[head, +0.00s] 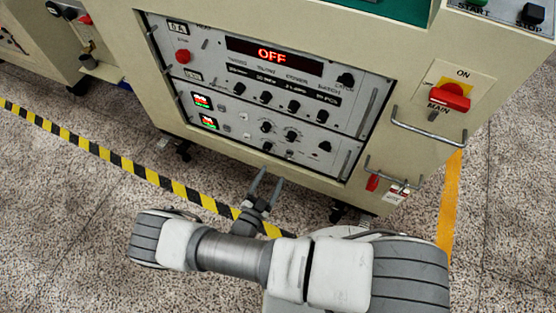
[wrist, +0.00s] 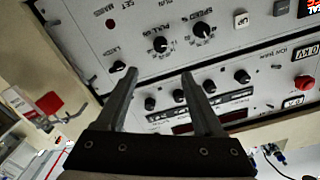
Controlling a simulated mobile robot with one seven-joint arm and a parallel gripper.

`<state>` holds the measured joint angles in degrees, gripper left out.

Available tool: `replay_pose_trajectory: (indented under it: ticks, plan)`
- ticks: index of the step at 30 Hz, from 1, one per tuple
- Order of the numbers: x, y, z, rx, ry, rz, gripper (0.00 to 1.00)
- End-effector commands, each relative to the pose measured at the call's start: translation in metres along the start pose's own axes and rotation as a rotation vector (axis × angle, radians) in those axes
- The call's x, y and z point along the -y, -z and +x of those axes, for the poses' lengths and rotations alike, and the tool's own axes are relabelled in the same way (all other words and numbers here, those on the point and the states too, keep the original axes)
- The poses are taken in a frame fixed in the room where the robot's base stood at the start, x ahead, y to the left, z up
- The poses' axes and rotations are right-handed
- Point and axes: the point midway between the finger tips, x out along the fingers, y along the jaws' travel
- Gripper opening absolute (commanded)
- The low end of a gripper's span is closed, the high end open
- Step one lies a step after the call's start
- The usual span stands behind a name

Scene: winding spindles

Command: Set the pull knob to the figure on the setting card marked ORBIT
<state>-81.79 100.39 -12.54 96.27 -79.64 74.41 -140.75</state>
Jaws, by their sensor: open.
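The pull knob (wrist: 160,46) is a black round knob with a pale pointer on the grey lower panel. In the wrist view it sits just beyond my open fingertips, apart from them. In the head view it appears to be the right one of two middle knobs (head: 291,135). Its exact setting is too small to read. My gripper (head: 268,176) is open and empty, below the panel's lower edge in the head view; its fingers also show in the wrist view (wrist: 159,76). I see no card readable as ORBIT.
The speed knob (wrist: 202,30) is beside the pull knob. A display (head: 272,55) reads OFF. A red main switch (head: 452,97), metal handles (head: 430,128) and a red-and-white tag (head: 397,194) are at the right. A striped floor line (head: 100,152) runs at the left.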

Motion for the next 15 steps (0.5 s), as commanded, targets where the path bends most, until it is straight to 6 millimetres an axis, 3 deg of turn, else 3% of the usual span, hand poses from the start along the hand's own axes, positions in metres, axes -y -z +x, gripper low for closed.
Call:
replay_pose_trajectory:
  ticks: [6, 15]
  plan:
    - [0.001, 0.000, -0.023, 0.000, 0.001, 0.001, 0.69]
    - [0.000, 0.000, -0.026, 0.000, 0.000, 0.001, 0.69]
